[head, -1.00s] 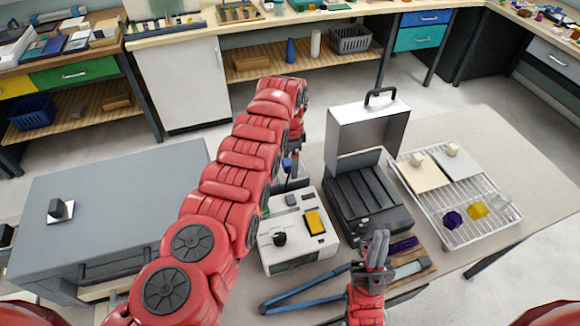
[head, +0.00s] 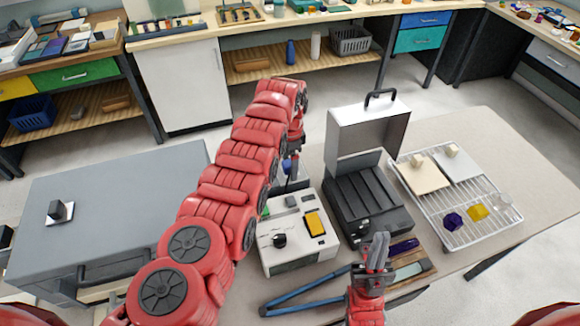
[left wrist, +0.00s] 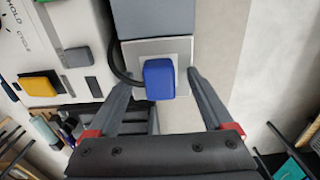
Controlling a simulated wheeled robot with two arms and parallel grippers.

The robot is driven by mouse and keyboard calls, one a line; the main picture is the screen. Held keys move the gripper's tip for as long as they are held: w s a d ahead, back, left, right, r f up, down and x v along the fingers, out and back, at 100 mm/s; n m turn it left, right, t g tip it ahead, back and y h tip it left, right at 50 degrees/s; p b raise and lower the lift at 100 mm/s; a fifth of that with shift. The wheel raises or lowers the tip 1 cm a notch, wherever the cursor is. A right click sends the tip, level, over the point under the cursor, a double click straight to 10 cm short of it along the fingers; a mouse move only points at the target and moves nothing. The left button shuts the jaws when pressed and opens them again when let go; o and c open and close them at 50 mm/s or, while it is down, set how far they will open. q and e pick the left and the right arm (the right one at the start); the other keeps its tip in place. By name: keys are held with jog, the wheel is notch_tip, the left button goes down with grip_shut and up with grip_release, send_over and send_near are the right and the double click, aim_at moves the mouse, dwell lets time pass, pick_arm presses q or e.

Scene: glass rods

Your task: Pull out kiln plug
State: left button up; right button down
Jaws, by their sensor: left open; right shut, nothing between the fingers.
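The blue kiln plug (left wrist: 159,79) sits in a pale square socket plate (left wrist: 183,52) in the left wrist view, with a black cord beside it. A bit of the plug's blue (head: 287,166) shows behind the white control box in the head view. My left gripper (left wrist: 157,80) is open, one fingertip on each side of the plug, with gaps visible; whether they reach its depth is hard to tell. In the head view my left gripper (head: 291,174) is partly hidden by its own arm. My right gripper (head: 378,252) is shut and empty near the front table edge.
The white control box (head: 290,254) with a yellow switch stands beside the dark open kiln (head: 368,203). A wire rack (head: 462,241) holds coloured pieces at right. Blue-handled tongs (head: 305,306) lie in front. A grey cabinet (head: 110,190) stands at left.

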pick_arm(q)
grip_shut()
dwell(0.3)
jog(key=shift+r, duration=0.1)
jog(key=shift+r+p, duration=0.85)
jog(key=shift+r, duration=0.2)
jog(key=shift+r+p, duration=0.4)
jog(key=shift+r, duration=1.5)
